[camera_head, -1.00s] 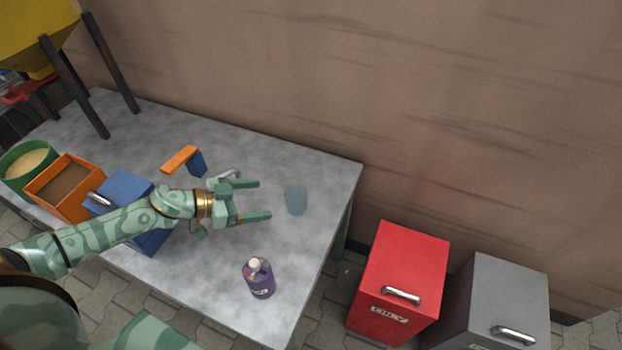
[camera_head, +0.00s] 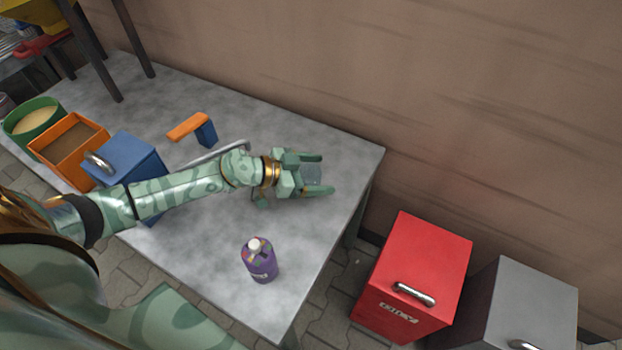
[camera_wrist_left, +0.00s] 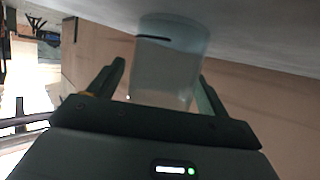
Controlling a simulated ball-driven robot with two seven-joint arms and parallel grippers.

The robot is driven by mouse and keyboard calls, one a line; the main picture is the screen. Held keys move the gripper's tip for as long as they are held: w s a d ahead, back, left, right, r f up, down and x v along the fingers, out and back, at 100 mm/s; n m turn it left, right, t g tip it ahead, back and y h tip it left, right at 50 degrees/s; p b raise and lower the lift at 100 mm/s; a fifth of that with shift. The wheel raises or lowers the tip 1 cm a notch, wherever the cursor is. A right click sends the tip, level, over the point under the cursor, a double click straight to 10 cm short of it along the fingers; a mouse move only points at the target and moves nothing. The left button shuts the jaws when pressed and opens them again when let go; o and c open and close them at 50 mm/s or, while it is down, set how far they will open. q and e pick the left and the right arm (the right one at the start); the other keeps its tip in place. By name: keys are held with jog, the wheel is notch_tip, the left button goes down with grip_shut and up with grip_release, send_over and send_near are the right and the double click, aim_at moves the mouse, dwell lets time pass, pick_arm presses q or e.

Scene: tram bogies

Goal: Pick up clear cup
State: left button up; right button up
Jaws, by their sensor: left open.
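The clear cup (camera_head: 312,173) stands near the right end of the grey table (camera_head: 215,265) in the head view, partly covered by my left gripper. In the left wrist view the see-through cup (camera_wrist_left: 168,65) lies between the two fingers. My left gripper (camera_head: 322,173) is open, with one finger on each side of the cup; it also shows in the left wrist view (camera_wrist_left: 160,85). I cannot tell whether the fingers touch the cup. My right gripper is not in view.
A purple bottle (camera_head: 260,262) stands near the table's front edge. An orange-and-blue object (camera_head: 190,128), a blue box (camera_head: 125,160), an orange bin (camera_head: 68,150) and a green round container (camera_head: 32,118) are to the left. Red (camera_head: 420,265) and grey (camera_head: 520,305) cabinets stand right of the table.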

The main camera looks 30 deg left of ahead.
pick_arm(q)
jog(key=c, duration=1.1)
jog(key=shift+o, duration=0.2)
jog(key=shift+r, duration=0.15)
